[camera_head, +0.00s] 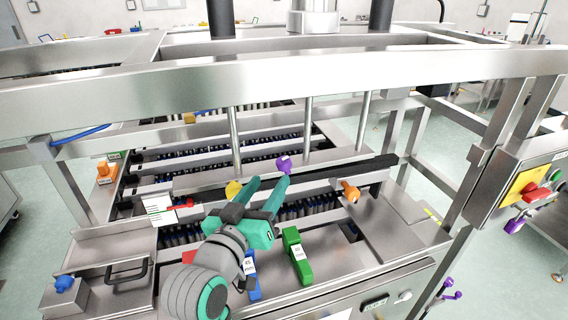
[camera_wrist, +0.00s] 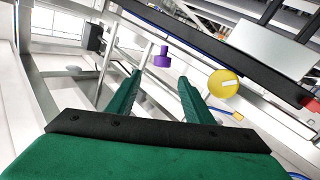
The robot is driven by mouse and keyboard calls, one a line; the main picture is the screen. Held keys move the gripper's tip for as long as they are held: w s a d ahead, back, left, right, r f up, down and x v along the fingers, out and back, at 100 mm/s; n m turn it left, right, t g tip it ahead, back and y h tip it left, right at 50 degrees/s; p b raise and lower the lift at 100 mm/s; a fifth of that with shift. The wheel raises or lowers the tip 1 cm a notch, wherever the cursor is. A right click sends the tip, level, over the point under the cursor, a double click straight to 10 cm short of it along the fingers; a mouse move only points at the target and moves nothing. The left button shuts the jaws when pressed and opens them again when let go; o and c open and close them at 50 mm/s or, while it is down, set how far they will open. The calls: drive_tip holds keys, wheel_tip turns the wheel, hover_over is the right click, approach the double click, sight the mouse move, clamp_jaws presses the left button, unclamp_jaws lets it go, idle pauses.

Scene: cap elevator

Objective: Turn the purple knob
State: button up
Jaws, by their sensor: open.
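A small purple knob (camera_head: 284,164) sits on the machine's inner bar, just past my gripper's fingertips in the head view. In the wrist view the purple knob (camera_wrist: 162,58) appears beyond the fingertips, between their lines and apart from them. My gripper (camera_head: 268,182) has two green fingers, spread open with nothing between them; they also show in the wrist view (camera_wrist: 160,77). Other purple knobs show on the right panel (camera_head: 514,225) and low on the right (camera_head: 451,291).
A yellow knob (camera_head: 233,190) is close left of my fingers; it lies right of them in the wrist view (camera_wrist: 223,83). An orange knob (camera_head: 350,191) stands to the right.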

sight(282, 160)
drive_tip(key=x, duration=0.7)
drive_tip(key=shift+w+a, duration=0.2)
drive_tip(key=shift+w, duration=0.2)
drive_tip(key=shift+w+d, duration=0.3)
drive_tip(key=shift+w, duration=0.15)
